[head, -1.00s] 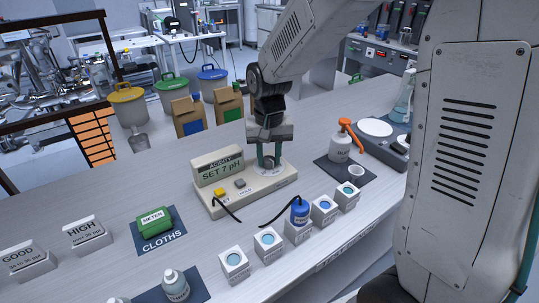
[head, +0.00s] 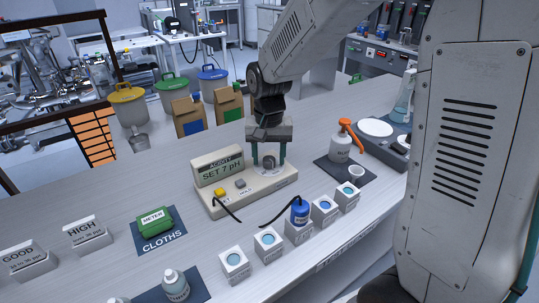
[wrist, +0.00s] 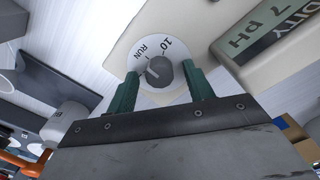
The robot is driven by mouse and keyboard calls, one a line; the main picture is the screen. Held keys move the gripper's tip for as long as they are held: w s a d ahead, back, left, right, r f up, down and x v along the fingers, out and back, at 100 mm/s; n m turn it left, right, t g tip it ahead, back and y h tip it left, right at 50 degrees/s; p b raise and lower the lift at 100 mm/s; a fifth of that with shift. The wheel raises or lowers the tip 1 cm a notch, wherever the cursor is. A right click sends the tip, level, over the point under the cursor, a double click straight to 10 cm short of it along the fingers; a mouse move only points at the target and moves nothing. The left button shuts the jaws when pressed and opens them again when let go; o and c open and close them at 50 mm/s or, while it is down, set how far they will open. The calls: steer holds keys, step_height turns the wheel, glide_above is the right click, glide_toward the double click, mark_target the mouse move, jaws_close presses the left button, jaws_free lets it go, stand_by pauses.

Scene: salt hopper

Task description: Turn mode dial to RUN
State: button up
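The mode dial is a dark grey round knob (wrist: 159,72) on a white disc with the labels RUN and 10. It sits on the right part of the beige meter (head: 222,203). A pale mark shows on the knob's left side in the wrist view, but I cannot tell exactly which label it points to. My gripper (head: 268,162) points down over the dial. Its two green fingers stand apart, one on each side of the knob, with gaps between them and it.
A yellow button (head: 220,193) and a grey button (head: 240,184) are left of the dial. A blue probe (head: 299,211) and several cups line the front. An orange-topped bottle (head: 340,147) stands right.

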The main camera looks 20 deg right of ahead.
mark_target(270, 160)
step_height(270, 160, up, 8)
steer(key=shift+f, duration=0.1)
stand_by(0.5)
stand_by(0.4)
steer(key=shift+s+f+n, duration=0.15)
steer(key=shift+s+n, duration=0.15)
steer(key=shift+n, duration=0.1)
steer(key=s+d+r+n, duration=0.1)
steer(key=s+r+n, duration=0.1)
steer(key=s, duration=1)
steer(key=s+d+r+n+t, duration=0.1)
steer(key=s+d+r, duration=0.1)
steer(key=s, duration=1.1)
steer(key=shift+s+d+r+n, duration=0.15)
steer(key=shift+r+n, duration=0.25)
steer(key=shift+r, duration=0.1)
